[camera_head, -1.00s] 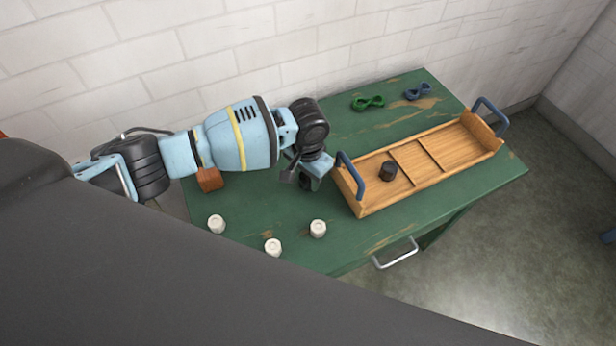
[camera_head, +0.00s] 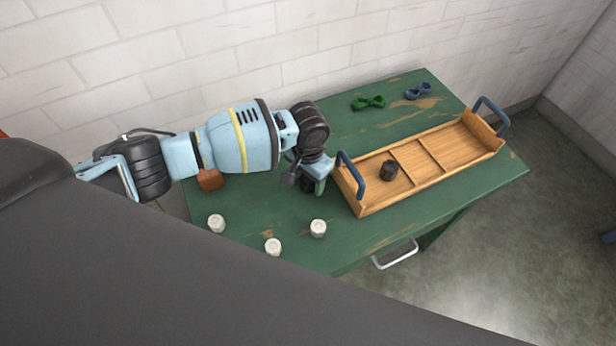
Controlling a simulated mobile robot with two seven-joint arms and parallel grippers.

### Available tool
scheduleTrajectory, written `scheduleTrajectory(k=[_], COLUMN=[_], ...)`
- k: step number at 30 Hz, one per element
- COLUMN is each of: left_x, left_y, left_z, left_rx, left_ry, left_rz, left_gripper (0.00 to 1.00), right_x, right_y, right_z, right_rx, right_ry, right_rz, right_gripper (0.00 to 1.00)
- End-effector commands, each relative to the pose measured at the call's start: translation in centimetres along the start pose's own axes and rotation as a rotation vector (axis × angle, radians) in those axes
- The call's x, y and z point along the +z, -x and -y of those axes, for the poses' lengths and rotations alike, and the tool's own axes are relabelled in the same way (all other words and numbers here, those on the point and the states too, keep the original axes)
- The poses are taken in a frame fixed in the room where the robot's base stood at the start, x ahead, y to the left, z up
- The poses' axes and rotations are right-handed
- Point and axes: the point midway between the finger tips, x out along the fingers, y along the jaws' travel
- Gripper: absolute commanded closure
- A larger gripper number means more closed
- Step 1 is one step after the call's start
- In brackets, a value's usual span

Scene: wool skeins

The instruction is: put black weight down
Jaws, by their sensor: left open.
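My right gripper is not in view.
Several small white pieces, such as one (camera_head: 318,228), stand at the table's front left. A brown block (camera_head: 210,179) lies under my left arm. Green (camera_head: 369,103) and blue (camera_head: 418,91) skeins lie at the back. The tray has raised blue handles (camera_head: 352,180).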

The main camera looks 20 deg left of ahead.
Motion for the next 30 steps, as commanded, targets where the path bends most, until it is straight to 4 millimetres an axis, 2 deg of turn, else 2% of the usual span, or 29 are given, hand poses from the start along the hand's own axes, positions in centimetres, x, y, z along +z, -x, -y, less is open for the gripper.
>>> scheduleTrajectory(k=[5, 12, 18, 24, 29, 30], left_x=[-0.1, -0.1, -0.1, -0.1, 0.0, 0.0], left_y=[2.1, 7.1, 10.4, 12.0, 12.2, 12.2], left_z=[0.1, 0.0, 0.0, 0.0, 0.0, 0.0], left_rx=[-0.001, -0.001, -0.001, 0.001, 0.0, 0.0], left_ry=[0.0, -0.001, 0.0, 0.0, 0.001, 0.002], left_rz=[-0.004, -0.006, -0.005, -0.001, 0.001, 0.001], left_gripper=[0.42, 0.42, 0.42, 0.42, 0.42, 0.38], right_x=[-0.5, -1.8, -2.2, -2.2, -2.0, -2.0], right_y=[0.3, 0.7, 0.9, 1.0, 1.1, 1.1], right_z=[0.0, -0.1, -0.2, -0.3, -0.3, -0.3], right_rx=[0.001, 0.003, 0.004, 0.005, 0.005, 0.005], right_ry=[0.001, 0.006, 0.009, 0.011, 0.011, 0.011], right_rz=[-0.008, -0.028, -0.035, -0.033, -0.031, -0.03], right_gripper=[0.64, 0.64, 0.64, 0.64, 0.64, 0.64])
